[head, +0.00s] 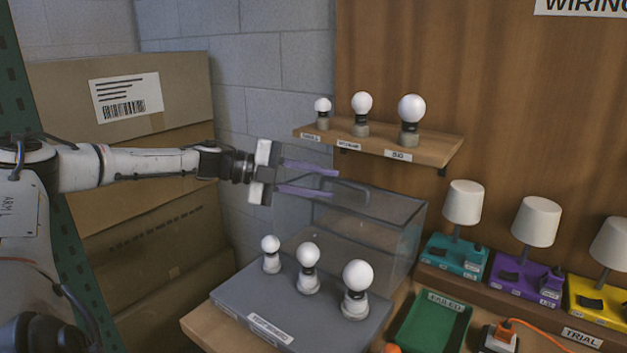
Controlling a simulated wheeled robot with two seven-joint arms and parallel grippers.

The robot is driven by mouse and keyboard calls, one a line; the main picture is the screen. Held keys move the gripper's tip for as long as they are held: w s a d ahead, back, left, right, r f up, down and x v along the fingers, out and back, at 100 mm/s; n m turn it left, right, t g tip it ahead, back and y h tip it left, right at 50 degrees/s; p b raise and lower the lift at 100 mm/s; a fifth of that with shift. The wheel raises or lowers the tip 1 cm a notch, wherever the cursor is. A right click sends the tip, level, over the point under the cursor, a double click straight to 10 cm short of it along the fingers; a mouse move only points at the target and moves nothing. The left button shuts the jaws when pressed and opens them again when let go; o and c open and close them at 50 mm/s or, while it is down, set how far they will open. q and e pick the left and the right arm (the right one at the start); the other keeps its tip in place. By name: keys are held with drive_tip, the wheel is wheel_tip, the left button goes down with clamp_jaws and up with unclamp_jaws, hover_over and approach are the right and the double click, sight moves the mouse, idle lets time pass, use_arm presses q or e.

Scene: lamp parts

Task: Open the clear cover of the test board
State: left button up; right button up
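The grey test board (235,299) lies on the wooden table with several white parts on it, among them three bulbs (308,255) on white bases. Its clear cover (402,235) stands raised at the board's back edge, behind the bulbs, which look uncovered. A dark bar handle (362,190) shows at the cover's upper side. My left gripper (334,184) reaches in from the left at the cover's top. Its two purple fingers are apart, close to the handle; I cannot tell whether they touch it. My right gripper is out of view.
A wooden shelf (440,148) with three bulbs hangs above the cover. Cardboard boxes (190,85) are stacked at left. A green tray (432,325), an orange-cabled plug (503,335) and lamps on teal (455,262), purple (520,285) and yellow (595,305) bases are at right.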

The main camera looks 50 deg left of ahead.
use_arm(q)
drive_tip(key=b+v, duration=0.2)
drive_tip(key=v, duration=0.8)
drive_tip(key=shift+r+b, duration=0.2)
drive_tip(key=shift+b, duration=0.15)
drive_tip(key=shift+s+a, duration=0.1)
drive_tip(key=shift+a, duration=0.05)
